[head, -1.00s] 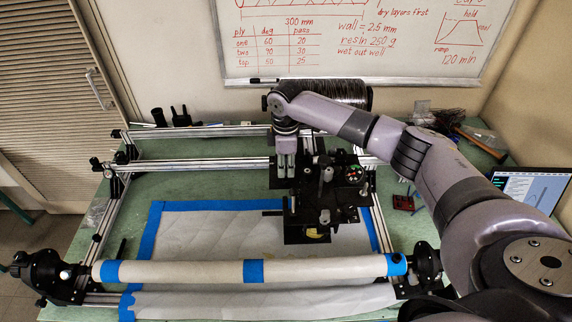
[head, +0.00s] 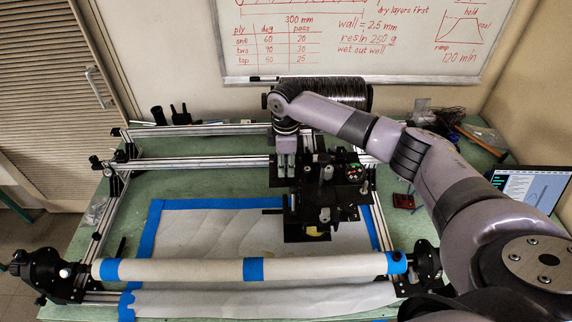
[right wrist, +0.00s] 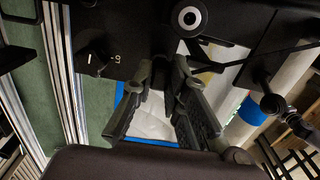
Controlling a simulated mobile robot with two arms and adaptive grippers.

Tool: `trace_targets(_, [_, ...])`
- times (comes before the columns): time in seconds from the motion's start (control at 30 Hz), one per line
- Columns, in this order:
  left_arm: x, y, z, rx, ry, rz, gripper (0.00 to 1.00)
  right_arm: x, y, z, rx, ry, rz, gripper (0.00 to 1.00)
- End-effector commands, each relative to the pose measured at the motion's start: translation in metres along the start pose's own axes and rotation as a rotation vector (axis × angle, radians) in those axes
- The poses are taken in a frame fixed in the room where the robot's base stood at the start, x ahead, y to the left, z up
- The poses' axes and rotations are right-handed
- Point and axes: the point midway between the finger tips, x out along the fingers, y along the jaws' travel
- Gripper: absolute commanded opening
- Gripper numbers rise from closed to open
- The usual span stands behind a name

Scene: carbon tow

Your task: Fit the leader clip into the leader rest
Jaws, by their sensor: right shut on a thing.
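My right gripper (head: 286,172) reaches down at the left side of the black winding carriage (head: 328,192), which sits on the rails. In the right wrist view its two dark fingers (right wrist: 163,85) converge close under the carriage. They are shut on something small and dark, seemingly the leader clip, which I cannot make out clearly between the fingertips. The leader rest cannot be told apart from the other black parts of the carriage. Whether the clip touches the rest is hidden. My left gripper is not in view.
A pale mandrel (head: 190,271) with blue tape bands spans the front between black end holders. Aluminium rails (head: 200,163) cross behind it. A dark tow spool (head: 340,92) stands behind the arm. A laptop (head: 528,187) and tools are at the right. A taped white sheet covers the table's middle.

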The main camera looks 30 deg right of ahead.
Motion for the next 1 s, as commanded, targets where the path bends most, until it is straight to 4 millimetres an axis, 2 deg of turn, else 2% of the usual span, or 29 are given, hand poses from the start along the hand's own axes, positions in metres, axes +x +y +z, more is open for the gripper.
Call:
trace_targets(0.63, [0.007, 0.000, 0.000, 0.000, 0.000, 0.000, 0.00, 0.017, 0.000, 0.000, 0.000, 0.000, 0.000, 0.01])
trace_targets(0.97, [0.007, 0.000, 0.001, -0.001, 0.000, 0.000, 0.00, 0.019, -0.001, 0.000, 0.000, -0.001, -0.002, 0.01])
trace_targets(1.0, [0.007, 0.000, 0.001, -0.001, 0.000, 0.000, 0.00, 0.019, -0.001, 0.000, 0.000, -0.001, -0.002, 0.17])
